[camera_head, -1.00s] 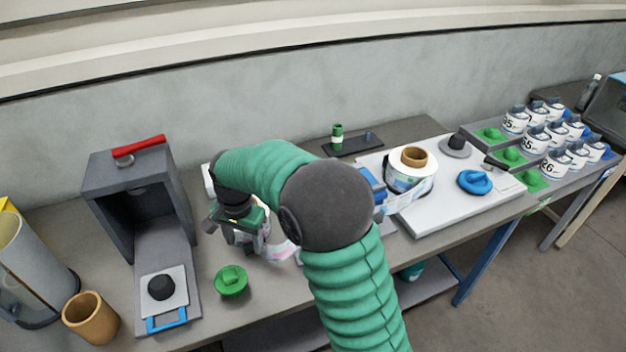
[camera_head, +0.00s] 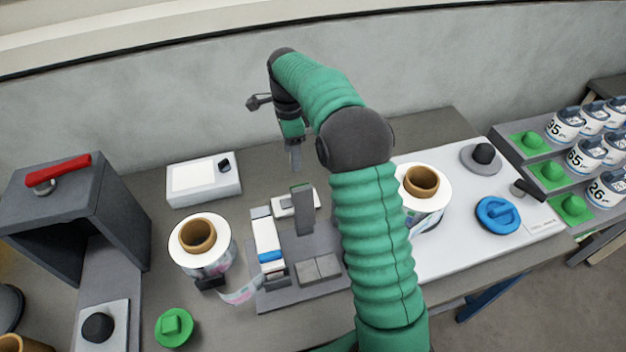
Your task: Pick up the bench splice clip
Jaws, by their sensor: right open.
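My right gripper (camera_head: 294,158) hangs over the back of the bench, fingers down, jaws open. It is seen nearly edge-on, so the gap between the fingers is hard to see. I see nothing between the fingers. I cannot single out the bench splice clip for sure. A small dark clip-like piece (camera_head: 210,283) sits at the front foot of the left label reel (camera_head: 217,263), by its loose strip. My left gripper is not in view.
A grey fixture (camera_head: 303,212) with a white and blue block stands just in front of the gripper. A white box (camera_head: 203,180) lies behind the reel. A grey housing with a red handle (camera_head: 60,172) stands left. A white board (camera_head: 460,248) lies right.

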